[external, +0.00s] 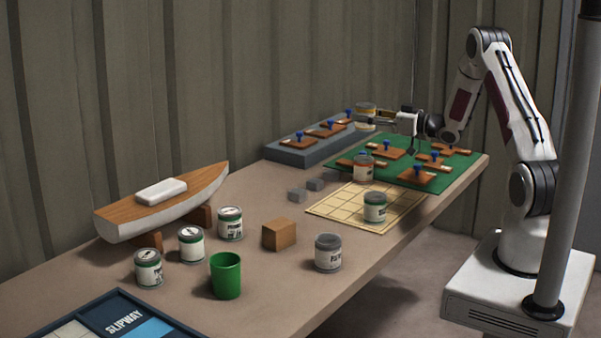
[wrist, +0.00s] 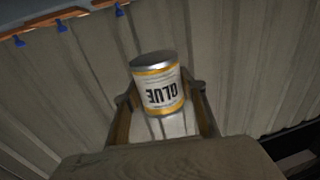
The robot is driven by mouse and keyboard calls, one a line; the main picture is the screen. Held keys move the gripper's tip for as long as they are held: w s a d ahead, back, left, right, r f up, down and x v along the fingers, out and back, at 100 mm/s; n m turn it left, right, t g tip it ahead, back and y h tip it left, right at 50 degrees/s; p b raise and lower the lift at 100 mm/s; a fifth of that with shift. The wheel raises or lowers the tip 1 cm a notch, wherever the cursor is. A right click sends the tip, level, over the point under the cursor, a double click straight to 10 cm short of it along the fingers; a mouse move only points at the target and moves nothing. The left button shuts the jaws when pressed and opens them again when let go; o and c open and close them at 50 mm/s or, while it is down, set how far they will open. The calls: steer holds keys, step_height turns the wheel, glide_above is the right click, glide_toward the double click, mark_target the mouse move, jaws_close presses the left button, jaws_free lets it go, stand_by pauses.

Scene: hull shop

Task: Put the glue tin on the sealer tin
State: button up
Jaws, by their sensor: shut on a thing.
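The glue tin (external: 365,114), white with yellow bands and a grey lid, is held in the air near the grey raised shelf and the green mat. In the wrist view the glue tin (wrist: 157,88) shows its GLUE label upside down. My gripper (external: 376,122) is shut on it, one finger on each side. I cannot read which tin is the sealer tin. A tin with an orange-brown band (external: 364,168) stands at the green mat's near edge, below the glue tin. A green-banded tin (external: 375,208) stands on the cream grid mat. A grey-banded tin (external: 328,254) stands nearer the front.
The green mat (external: 462,158) and grey shelf (external: 290,156) carry wooden pieces with blue knobs. Small grey blocks (external: 297,195), a brown block (external: 279,235), a green cup (external: 226,276), several green-banded tins (external: 191,245) and a model boat (external: 165,205) stand further left.

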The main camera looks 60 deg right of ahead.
steer(key=shift+f, duration=2.7)
steer(key=shift+f, duration=1.9)
steer(key=shift+f, duration=0.1)
steer(key=o, duration=1.4)
steer(key=shift+c, duration=0.2)
